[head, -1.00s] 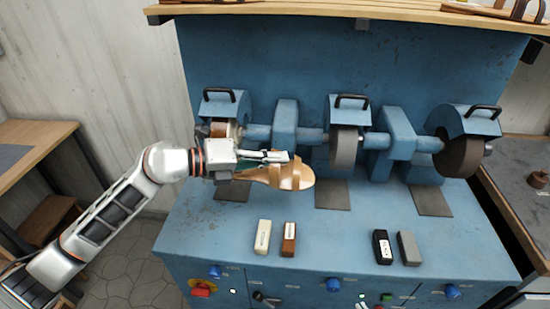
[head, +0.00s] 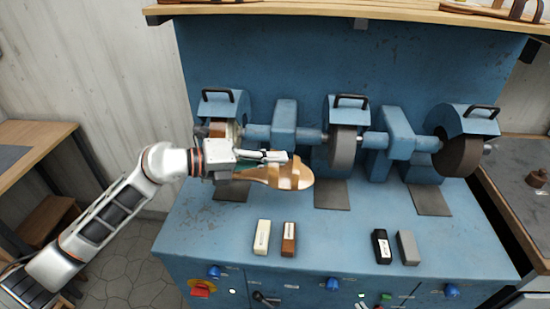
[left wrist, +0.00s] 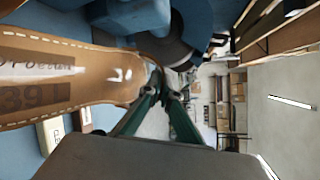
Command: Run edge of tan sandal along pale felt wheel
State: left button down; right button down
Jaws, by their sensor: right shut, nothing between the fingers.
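My left gripper (head: 262,157) is shut on the edge of the tan sandal (head: 265,176) and holds it above the machine's blue bench. The sandal's toe and straps point right. In the left wrist view, the dark green fingers (left wrist: 162,90) meet at the sandal's edge, and its stitched insole (left wrist: 85,75) shows "39 L". I cannot tell whether the sandal touches the wheel. My right gripper is not in view.
A grey wheel (head: 343,150) stands in the middle and a dark brown wheel (head: 460,157) at the right. A cream block (head: 262,237), brown block (head: 289,239), black block (head: 382,246) and grey block (head: 408,248) lie on the bench (head: 335,232). A wooden shelf (head: 330,10) runs above.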

pick_arm(q)
jog(key=shift+s, duration=0.1)
dwell(0.6)
jog(key=shift+s+f, duration=0.1)
jog(key=shift+s, duration=0.55)
jog(key=shift+s, duration=0.1)
jog(key=shift+s+a+f, duration=0.1)
jog(key=shift+s+f, duration=0.15)
jog(key=shift+s, duration=0.7)
jog(key=shift+s+d+f, duration=0.1)
jog(key=shift+s+f, duration=0.15)
jog(key=shift+s, duration=0.7)
jog(key=shift+s+a+f, duration=0.1)
jog(key=shift+s+f, duration=0.15)
jog(key=shift+s, duration=0.7)
